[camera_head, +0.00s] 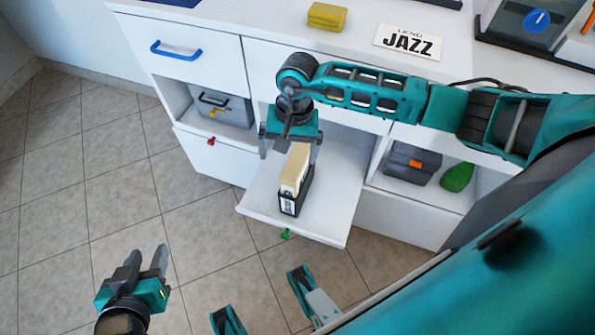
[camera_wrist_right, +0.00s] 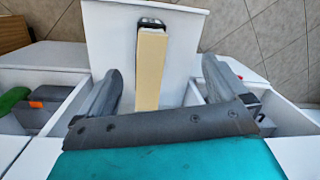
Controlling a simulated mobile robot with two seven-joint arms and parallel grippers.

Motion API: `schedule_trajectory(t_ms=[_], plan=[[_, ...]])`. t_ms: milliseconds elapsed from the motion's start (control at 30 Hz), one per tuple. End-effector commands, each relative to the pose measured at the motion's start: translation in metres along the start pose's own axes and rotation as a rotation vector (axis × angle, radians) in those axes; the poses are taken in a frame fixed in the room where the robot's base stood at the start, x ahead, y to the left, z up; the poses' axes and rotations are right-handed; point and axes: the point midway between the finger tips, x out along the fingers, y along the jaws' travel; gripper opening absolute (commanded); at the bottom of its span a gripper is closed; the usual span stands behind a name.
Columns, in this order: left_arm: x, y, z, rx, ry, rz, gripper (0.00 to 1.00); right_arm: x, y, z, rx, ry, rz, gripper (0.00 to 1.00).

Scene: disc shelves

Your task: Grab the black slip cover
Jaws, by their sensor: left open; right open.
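The black slip cover (camera_head: 289,206) stands on a white fold-out shelf board (camera_head: 336,208), around the lower front part of a cream block (camera_head: 296,165). In the right wrist view its dark end (camera_wrist_right: 151,22) shows at the far end of the cream block (camera_wrist_right: 150,70). My right gripper (camera_head: 289,152) is open above and behind the cover, with its fingers (camera_wrist_right: 161,66) on either side of the cream block and apart from it. My left gripper (camera_head: 148,250) is open and empty over the floor at lower left, away from the shelf.
The white cabinet has a closed drawer with a blue handle (camera_head: 176,50). Side compartments hold a grey box (camera_head: 220,108), a dark case (camera_head: 408,164) and a green object (camera_head: 457,177). A yellow block (camera_head: 327,16) and JAZZ sign (camera_head: 408,42) lie on top. The tiled floor is clear.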

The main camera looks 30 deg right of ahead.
Motion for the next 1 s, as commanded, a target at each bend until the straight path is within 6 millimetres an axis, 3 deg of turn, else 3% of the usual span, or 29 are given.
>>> schedule_trajectory(t_ms=[33,167,500,767,1000], plan=[[0.002,0.0,-0.001,0.001,0.006,0.0,0.43,-0.001,0.008,-0.012,-0.033,0.039,0.044,1.0],[0.003,-0.001,-0.004,0.002,0.016,0.001,0.43,0.001,0.02,-0.025,-0.077,0.083,0.105,1.0],[0.011,-0.001,0.011,0.001,0.012,0.001,0.43,0.059,0.026,-0.031,-0.079,0.085,0.109,1.0],[0.014,0.0,0.019,-0.001,0.004,0.001,0.43,0.08,0.027,-0.035,-0.078,0.085,0.107,1.0],[0.021,-0.001,0.031,-0.002,0.003,0.001,0.43,0.115,0.03,-0.043,-0.078,0.084,0.107,1.0]])
